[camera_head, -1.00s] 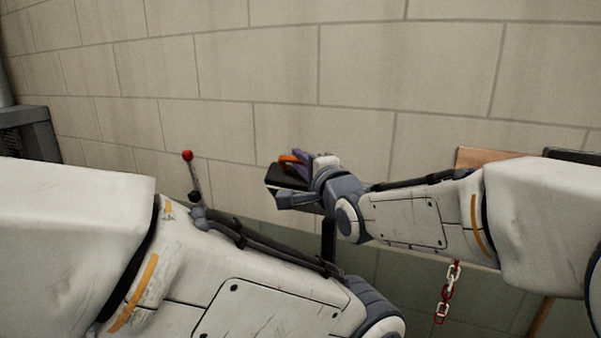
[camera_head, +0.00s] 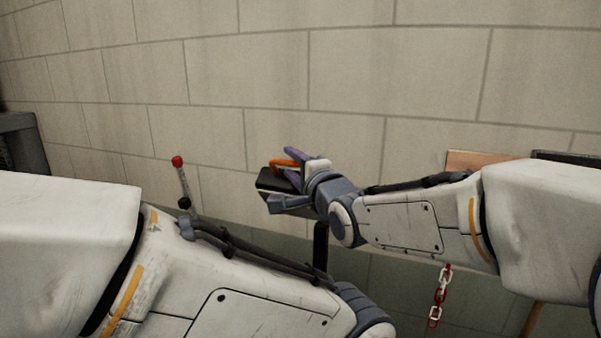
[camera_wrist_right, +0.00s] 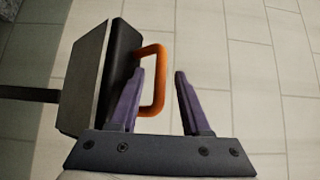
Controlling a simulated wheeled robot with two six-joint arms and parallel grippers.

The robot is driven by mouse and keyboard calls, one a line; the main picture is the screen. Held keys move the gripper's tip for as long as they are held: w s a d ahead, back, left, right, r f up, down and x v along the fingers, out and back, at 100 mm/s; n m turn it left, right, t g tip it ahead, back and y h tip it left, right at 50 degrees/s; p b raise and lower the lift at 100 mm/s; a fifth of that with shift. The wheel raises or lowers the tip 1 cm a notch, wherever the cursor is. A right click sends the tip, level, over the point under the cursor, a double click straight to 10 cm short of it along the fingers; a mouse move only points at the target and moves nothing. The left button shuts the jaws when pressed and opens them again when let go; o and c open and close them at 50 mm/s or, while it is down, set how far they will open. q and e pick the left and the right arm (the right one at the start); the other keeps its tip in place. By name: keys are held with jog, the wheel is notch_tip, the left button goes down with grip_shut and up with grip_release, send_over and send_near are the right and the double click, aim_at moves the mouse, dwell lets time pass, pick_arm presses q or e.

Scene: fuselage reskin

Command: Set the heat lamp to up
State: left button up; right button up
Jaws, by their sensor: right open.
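The heat lamp appears to be the dark flat box (camera_head: 268,181) on a dark post in front of the wall, with an orange handle (camera_head: 284,163). In the right wrist view the box (camera_wrist_right: 88,75) is at the left and its looped orange handle (camera_wrist_right: 160,80) sticks out to the right. My right gripper (camera_head: 290,160) is at the handle. Its purple fingers (camera_wrist_right: 156,74) are open, and the handle's outer bar shows between them, with the left finger overlapping the loop. I cannot tell whether they touch. My left arm crosses the foreground; its gripper is out of view.
A lever with a red knob (camera_head: 177,162) stands behind my left arm. A red and white chain (camera_head: 437,296) hangs below my right forearm. A brown board (camera_head: 480,159) is behind that arm. A dark grey structure (camera_head: 22,143) is at far left.

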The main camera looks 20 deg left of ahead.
jog(key=b+v, duration=0.4)
jog(key=v, duration=0.5)
jog(key=shift+s+d+b, duration=0.3)
jog(key=shift+b, duration=0.1)
